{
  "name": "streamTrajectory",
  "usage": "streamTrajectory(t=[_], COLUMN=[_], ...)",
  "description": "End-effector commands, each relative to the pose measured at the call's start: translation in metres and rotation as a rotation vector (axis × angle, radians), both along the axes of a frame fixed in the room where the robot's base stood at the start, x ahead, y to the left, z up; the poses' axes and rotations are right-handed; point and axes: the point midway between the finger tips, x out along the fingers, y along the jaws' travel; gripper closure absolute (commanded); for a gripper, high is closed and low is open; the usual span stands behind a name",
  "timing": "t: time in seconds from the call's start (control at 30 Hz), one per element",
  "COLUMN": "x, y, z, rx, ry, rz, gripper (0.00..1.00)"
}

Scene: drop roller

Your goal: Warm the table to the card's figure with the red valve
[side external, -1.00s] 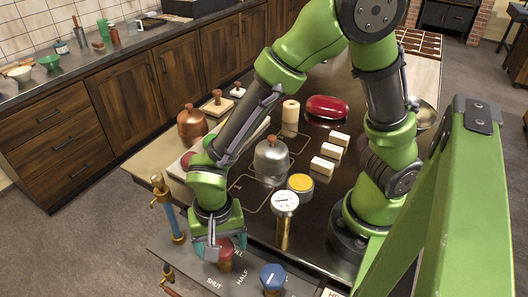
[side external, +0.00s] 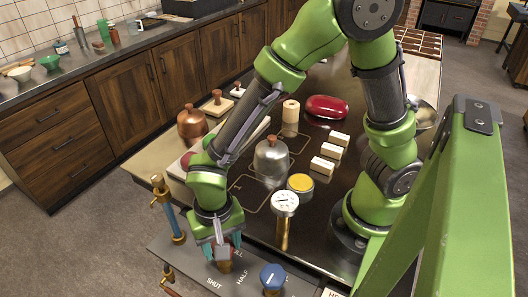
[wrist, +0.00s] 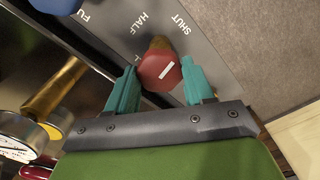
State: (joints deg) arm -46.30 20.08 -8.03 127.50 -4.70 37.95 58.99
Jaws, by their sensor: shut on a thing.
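The red valve (side external: 224,266) stands on a grey panel (side external: 192,262) marked SHUT and HALF at the table's near edge. My gripper (side external: 222,250) points down over it, a teal finger on each side. In the wrist view my gripper (wrist: 160,82) is shut on the red valve (wrist: 158,72), whose cap has a white line. Which mark the valve is set to I cannot tell. A round white dial (side external: 285,203) stands on a brass post behind the panel; its needle is too small to read. The dark table (side external: 262,222) lies beyond. No card figure is readable.
A blue valve (side external: 272,277) sits right of the red one on the panel. A brass-fitted blue pipe (side external: 170,215) stands at left. A metal kettle-like pot (side external: 271,160), yellow-topped tin (side external: 300,184), pale blocks (side external: 322,165) and red oval object (side external: 327,107) stand on the table.

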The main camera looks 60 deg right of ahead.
Motion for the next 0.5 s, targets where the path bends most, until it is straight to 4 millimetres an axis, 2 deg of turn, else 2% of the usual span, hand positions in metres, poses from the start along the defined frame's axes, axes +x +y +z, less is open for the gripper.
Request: streamTrajectory(t=[0.5], x=[0.0003], y=[-0.0003], z=[0.0007], rx=[0.001], ry=[0.000], rz=[0.480], gripper=[0.78])
